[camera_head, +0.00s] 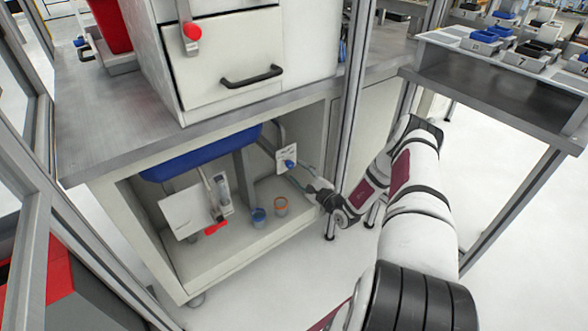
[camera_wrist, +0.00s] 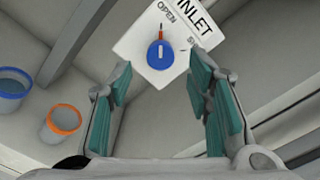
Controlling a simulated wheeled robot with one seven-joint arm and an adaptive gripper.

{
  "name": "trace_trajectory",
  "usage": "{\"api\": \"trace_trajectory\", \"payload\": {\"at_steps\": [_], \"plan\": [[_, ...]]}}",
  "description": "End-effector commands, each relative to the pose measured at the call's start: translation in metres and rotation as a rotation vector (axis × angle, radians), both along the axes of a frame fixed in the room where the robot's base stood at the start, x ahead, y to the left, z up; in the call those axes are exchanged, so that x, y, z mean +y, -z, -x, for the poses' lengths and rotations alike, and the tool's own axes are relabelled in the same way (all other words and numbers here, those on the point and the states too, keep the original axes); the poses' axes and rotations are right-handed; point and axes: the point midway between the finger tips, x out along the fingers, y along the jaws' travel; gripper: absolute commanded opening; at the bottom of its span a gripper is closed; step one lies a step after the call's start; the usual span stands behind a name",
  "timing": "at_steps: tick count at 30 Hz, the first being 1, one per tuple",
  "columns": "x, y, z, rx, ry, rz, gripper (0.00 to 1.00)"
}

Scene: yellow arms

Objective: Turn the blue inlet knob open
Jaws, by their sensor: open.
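The blue inlet knob (camera_wrist: 161,52) sits on a white plate (camera_wrist: 143,48) printed INLET and OPEN, ahead of my gripper in the wrist view. Its orange-tipped pointer is near the word OPEN, and the second label is partly hidden by a finger. In the head view the knob (camera_head: 290,163) is small, inside the open cabinet on its right side. My gripper (camera_wrist: 162,92) is open, with its green-padded fingers on either side below the knob and nothing between them. In the head view my gripper (camera_head: 301,179) reaches into the cabinet from the right, close to the plate.
A blue-rimmed cup (camera_head: 259,217) and an orange-rimmed cup (camera_head: 281,206) stand on the cabinet floor. A white panel with a red handle (camera_head: 216,228) is to their left. A blue basin (camera_head: 200,155) hangs above. A metal post (camera_head: 352,110) stands in front, near my arm.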

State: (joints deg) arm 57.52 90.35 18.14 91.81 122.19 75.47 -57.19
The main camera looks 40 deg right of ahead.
Motion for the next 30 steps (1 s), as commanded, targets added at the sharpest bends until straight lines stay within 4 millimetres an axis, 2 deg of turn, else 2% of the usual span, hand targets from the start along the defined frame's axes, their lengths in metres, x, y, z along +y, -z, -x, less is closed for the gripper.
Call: {"api": "trace_trajectory", "payload": {"at_steps": [1, 6, 12, 18, 30], "plan": [[-0.001, 0.000, 0.012, 0.001, 0.003, -0.003, 0.46], [-0.002, 0.000, 0.045, 0.002, 0.002, -0.002, 0.46], [-0.003, 0.000, 0.070, 0.001, 0.001, 0.000, 0.46], [-0.003, 0.000, 0.077, -0.001, 0.001, 0.000, 0.46], [-0.003, 0.000, 0.077, 0.000, 0.000, 0.000, 0.46]]}}
